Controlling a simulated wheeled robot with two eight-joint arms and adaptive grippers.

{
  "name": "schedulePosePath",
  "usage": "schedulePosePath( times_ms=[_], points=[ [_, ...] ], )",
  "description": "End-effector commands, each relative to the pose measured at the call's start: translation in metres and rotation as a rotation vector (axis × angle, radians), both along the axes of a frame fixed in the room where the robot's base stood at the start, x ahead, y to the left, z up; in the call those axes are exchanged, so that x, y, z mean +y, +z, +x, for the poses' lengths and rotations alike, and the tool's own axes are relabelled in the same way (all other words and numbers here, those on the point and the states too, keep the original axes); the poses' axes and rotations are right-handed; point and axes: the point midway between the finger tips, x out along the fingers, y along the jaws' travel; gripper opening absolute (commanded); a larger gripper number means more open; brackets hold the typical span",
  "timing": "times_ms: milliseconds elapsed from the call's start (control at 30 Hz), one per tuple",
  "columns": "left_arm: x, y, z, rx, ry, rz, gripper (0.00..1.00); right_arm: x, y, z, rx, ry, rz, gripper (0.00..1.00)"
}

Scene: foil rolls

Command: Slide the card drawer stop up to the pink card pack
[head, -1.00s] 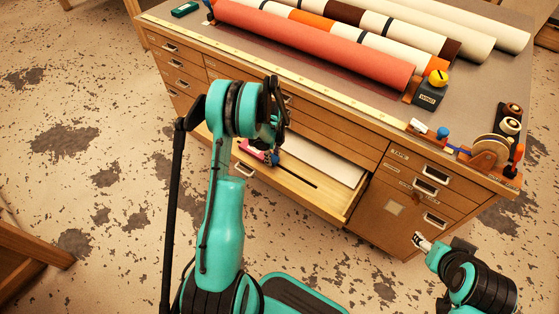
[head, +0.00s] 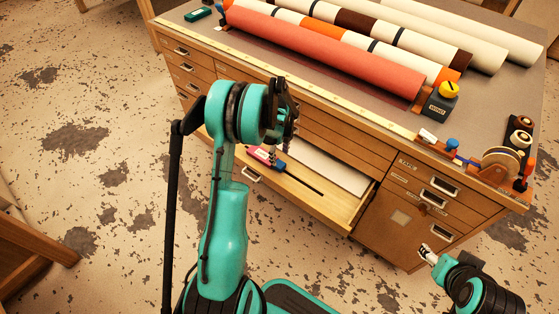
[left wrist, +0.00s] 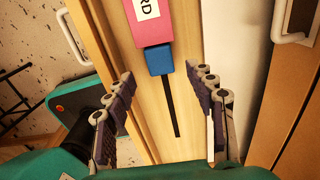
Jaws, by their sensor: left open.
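The pink card pack (head: 262,155) lies in the open drawer (head: 318,202); the left wrist view shows it at the top, with a white label (left wrist: 147,8). The blue stop (left wrist: 160,60) sits at the end of the pack and looks to touch it. The stop also shows in the head view (head: 280,162). A dark slot (left wrist: 172,108) runs from the stop along the wooden drawer floor. My left gripper (left wrist: 158,70) is open and empty above the drawer, its fingers apart on either side of the stop and slot. My right gripper (head: 426,251) is at the lower right, far from the drawer, its fingers too small to read.
A white sheet or board (head: 330,167) lies along the drawer's far side. The cabinet top holds several rolls, including a red one (head: 320,58), a dark block with a yellow knob (head: 440,101) and a round wooden tool (head: 499,163).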

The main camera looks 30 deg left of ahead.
Motion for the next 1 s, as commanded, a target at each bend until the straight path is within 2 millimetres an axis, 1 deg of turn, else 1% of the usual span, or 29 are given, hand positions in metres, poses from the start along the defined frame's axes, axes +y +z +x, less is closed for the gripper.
schedulePosePath(
  times_ms=[33,100,200,333,500,1000],
  points=[
    [0.0,0.012,-0.001,0.0,0.0,0.0,0.55,0.0,0.0,0.0,0.0,0.0,0.0,0.59],
    [0.0,0.027,0.0,0.0,0.0,0.0,0.55,0.0,0.0,0.0,0.0,0.0,0.0,0.59],
    [0.0,0.045,0.0,0.0,0.0,0.0,0.55,0.0,0.0,0.0,0.0,0.0,0.0,0.59],
    [0.0,0.06,0.0,0.0,0.0,0.0,0.55,0.0,0.0,0.0,0.0,0.0,0.0,0.59],
    [0.0,0.067,0.0,0.0,0.0,0.0,0.55,0.0,0.0,0.0,0.0,0.0,0.0,0.59],
    [-0.001,0.068,0.0,-0.002,0.005,0.001,0.55,0.0,0.0,0.0,0.0,0.0,0.0,0.59]
  ],
)
